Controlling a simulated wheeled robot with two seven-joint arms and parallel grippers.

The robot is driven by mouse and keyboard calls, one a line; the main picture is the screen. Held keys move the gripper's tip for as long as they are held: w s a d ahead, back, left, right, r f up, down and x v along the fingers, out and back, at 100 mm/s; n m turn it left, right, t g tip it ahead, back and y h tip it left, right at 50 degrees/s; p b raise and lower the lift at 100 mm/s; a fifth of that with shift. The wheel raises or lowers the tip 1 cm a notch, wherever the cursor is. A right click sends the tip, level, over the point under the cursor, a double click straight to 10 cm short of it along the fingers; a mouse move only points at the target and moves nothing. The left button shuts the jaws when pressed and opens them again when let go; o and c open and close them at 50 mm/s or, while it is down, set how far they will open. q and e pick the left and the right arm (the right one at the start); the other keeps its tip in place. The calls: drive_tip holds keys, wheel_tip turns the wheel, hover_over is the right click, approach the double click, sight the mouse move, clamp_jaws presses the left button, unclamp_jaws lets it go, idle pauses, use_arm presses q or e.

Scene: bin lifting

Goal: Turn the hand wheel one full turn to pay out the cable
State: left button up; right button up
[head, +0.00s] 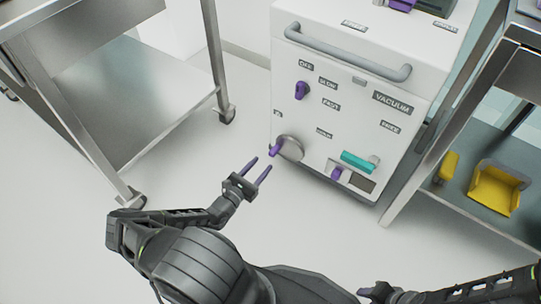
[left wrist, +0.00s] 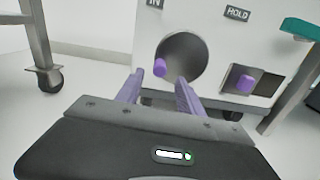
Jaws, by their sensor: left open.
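The hand wheel (head: 291,149) is a grey metal disc low on the front of a white cabinet (head: 430,55), with a purple crank knob (head: 274,150) at its left side. In the left wrist view the wheel (left wrist: 188,62) is ahead, and its knob (left wrist: 160,67) is at the lower left of the disc. My left gripper (head: 257,171) is open and empty, its purple fingers pointing at the wheel, a little short of the knob. My right gripper (head: 377,291) is at the bottom edge, partly cut off; its jaws cannot be made out. No cable is visible.
The cabinet also has a purple knob (head: 301,90), a teal handle (head: 358,161), a small purple knob (head: 337,173) and a grey bar handle (head: 345,52). A steel cart (head: 130,90) stands left, and a shelf with yellow bins (head: 497,188) stands right. Floor before the cabinet is clear.

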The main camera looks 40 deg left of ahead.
sight(271, 155)
use_arm(q)
drive_tip(key=w+b, duration=0.1)
drive_tip(key=w, duration=0.4)
drive_tip(key=shift+w+f+b, duration=0.1)
drive_tip(key=shift+f+b, duration=0.05)
drive_tip(key=shift+b, duration=0.25)
drive_tip(key=shift+w, duration=0.7)
drive_tip(key=shift+c, duration=0.6)
clamp_jaws()
